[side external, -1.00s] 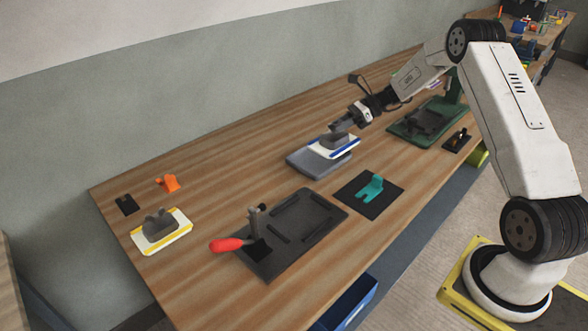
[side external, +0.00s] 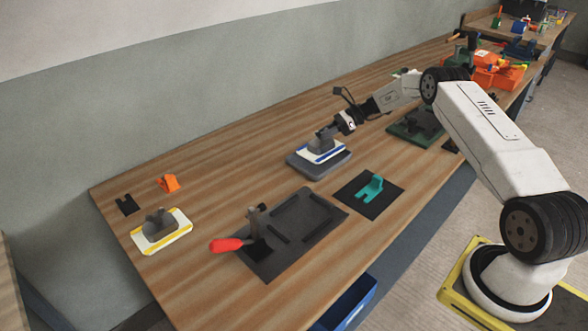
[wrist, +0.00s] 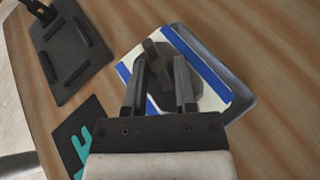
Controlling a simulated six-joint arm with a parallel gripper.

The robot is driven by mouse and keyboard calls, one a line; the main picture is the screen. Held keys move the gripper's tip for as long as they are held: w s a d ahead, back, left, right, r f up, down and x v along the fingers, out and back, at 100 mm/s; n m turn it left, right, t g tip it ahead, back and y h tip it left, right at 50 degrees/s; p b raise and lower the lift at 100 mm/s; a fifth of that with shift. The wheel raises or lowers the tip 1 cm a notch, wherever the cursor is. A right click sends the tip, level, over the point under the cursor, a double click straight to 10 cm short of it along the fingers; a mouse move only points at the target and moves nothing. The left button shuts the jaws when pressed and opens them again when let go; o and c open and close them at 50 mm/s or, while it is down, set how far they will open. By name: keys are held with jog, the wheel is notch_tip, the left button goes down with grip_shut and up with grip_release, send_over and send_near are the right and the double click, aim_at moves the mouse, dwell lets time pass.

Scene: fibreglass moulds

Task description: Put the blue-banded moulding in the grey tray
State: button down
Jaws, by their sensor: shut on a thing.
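The blue-banded moulding (side external: 326,152) is a white plate with blue edge bands and a grey raised block on top. It lies over the grey tray (side external: 316,171), close to level, and appears to rest in it; the wrist view cannot show whether it is fully seated. My gripper (side external: 333,131) is shut on the moulding's grey block. In the wrist view the two fingers (wrist: 160,100) straddle the block's upright rib, with the moulding (wrist: 130,68) below them. The tray's rim (wrist: 240,85) shows along the moulding's right side.
A yellow-banded moulding (side external: 176,232) lies at the left, near an orange part (side external: 168,183). A dark fixture plate (side external: 300,240) with a red-handled clamp (side external: 228,244) is in front. A teal part (side external: 371,189) sits on a black mat. A green fixture (side external: 418,128) stands behind right.

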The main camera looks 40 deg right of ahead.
aim_at(329, 139)
jog(key=shift+w+f, duration=0.1)
jog(key=shift+w, duration=0.05)
jog(key=shift+w+d+f, duration=0.1)
jog(key=shift+w+f, duration=0.15)
jog(key=shift+f, duration=1.55)
jog(key=shift+c, duration=2)
grip_release()
jog(key=v, duration=1.2)
